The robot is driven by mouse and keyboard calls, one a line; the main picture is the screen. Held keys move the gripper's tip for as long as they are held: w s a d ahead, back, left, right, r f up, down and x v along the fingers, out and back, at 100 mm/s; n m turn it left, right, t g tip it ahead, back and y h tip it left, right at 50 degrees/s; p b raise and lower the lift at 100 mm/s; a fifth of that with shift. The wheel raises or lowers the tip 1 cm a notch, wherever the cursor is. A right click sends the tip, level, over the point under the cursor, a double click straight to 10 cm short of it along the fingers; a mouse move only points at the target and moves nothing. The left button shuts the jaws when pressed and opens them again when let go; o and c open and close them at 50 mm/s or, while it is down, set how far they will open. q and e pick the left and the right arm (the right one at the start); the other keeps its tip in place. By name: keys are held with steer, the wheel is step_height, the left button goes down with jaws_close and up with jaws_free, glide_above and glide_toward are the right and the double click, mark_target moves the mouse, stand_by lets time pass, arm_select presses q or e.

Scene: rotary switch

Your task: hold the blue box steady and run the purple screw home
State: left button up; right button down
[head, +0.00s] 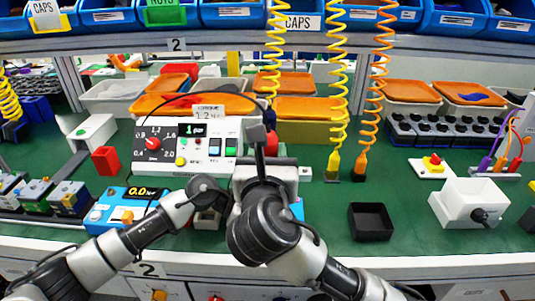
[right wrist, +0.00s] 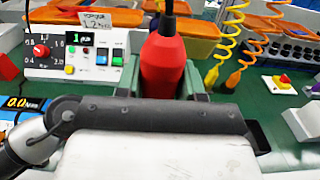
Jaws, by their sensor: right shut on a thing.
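My right gripper (right wrist: 168,88) is shut on a red handheld driver (right wrist: 168,62), whose dark cable runs up. In the head view only a bit of the red driver (head: 271,145) shows behind my right arm. A small blue patch (head: 298,208) shows beside my right arm; it may be the blue box, but my arm hides most of it. My left gripper (head: 208,217) is low at the table, just left of my right arm; its fingers are mostly hidden. I cannot make out the purple screw or the driver's tip.
A blue gauge (head: 122,207) stands left of my left gripper. A white control panel (head: 187,145) stands behind. A black tray (head: 371,222) and a white box (head: 468,203) are at right. Coiled yellow and orange cables hang behind. Green table is clear around the tray.

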mark_target(268, 133)
steer(key=shift+r, duration=2.25)
arm_select(q)
steer(key=o, duration=1.3)
